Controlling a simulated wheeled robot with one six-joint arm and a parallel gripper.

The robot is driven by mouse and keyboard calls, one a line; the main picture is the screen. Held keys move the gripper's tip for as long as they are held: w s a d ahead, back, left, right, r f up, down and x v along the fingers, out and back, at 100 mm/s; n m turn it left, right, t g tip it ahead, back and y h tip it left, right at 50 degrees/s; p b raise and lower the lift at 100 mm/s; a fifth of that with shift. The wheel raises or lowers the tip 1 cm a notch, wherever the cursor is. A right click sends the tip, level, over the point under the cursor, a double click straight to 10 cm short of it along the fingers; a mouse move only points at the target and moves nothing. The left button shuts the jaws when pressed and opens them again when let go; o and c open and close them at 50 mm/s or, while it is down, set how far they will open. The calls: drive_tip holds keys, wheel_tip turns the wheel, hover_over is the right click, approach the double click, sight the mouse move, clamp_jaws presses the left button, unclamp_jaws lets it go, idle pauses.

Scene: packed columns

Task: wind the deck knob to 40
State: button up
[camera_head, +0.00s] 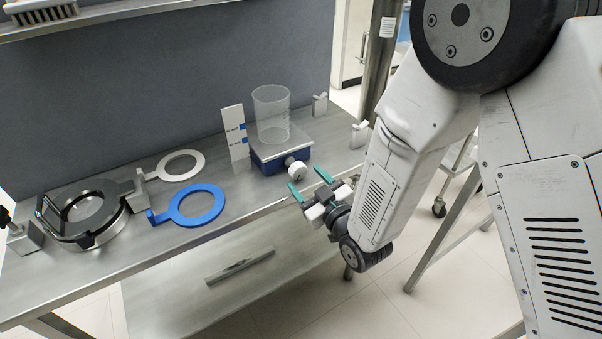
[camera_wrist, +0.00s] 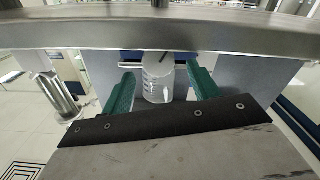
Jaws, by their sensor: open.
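The deck knob (camera_head: 297,171) is a small white round knob on the front of a dark blue box (camera_head: 264,158). A clear beaker (camera_head: 271,115) stands on the box's pale top. My gripper (camera_head: 308,183) has teal fingers, spread open and empty, just in front of the knob. In the wrist view, which looks upside down, the knob (camera_wrist: 158,63) shows between the two fingers with a dark pointer mark on it. The beaker (camera_wrist: 157,92) shows below it there. I cannot read any number at the pointer, and no finger clearly touches the knob.
A white card with blue marks (camera_head: 236,133) stands left of the box. A blue ring (camera_head: 217,207), a pale ring (camera_head: 199,166) and a dark round clamp (camera_head: 113,229) lie further left on the steel bench. White upright pieces (camera_head: 320,105) stand along the right. The bench's front edge (camera_wrist: 105,35) is close.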

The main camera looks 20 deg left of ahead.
sight(301, 172)
drive_tip(key=shift+x, duration=1.75)
drive_tip(key=shift+c, duration=0.2)
drive_tip(key=c, duration=0.9)
drive_tip(key=shift+m, duration=0.4)
drive_tip(key=m, duration=0.2)
drive_tip(key=shift+d+m, duration=0.1)
drive_tip(key=shift+m, duration=0.3)
drive_tip(key=shift+w+m, duration=0.1)
drive_tip(key=shift+m, duration=1.8)
